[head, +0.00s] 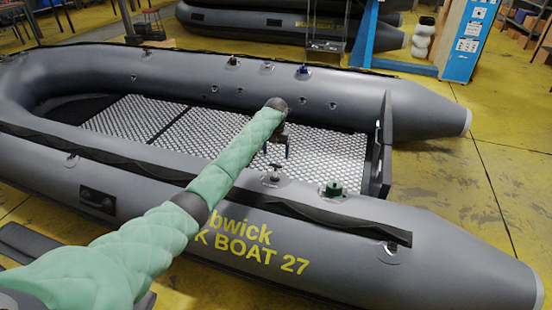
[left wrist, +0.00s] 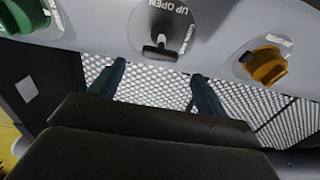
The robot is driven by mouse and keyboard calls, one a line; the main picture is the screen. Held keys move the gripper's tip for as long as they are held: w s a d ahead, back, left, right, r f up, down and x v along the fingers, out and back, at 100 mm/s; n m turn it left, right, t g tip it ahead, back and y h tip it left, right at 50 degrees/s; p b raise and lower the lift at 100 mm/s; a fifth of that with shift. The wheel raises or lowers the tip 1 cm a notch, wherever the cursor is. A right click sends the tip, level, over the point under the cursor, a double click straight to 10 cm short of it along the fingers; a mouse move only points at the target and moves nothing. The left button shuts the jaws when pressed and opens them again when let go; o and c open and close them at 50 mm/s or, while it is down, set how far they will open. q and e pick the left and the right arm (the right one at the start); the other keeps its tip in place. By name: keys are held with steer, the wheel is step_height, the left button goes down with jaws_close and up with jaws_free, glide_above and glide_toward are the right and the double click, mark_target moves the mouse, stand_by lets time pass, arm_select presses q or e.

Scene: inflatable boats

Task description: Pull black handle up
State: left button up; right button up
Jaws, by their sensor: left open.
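The black handle (left wrist: 160,48) is a small black T-shaped knob on a round grey plate marked "UP OPEN", set in the grey boat tube. In the head view the handle (head: 272,179) sits on top of the near tube of the inflatable boat (head: 130,175). My left gripper (left wrist: 158,72) is open and empty, its two blue-grey fingers apart with the handle showing between and beyond their tips. In the head view the left gripper (head: 279,148) is above and just behind the handle, apart from it. My right gripper is not seen.
A green valve cap (head: 333,189) stands on the near tube right of the handle. The left wrist view also shows a yellow cap (left wrist: 266,66) on the handle's other side. A blue stand (head: 467,40) and another boat (head: 270,25) are behind.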

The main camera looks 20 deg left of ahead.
arm_select(q)
steer(key=shift+r, duration=1.35)
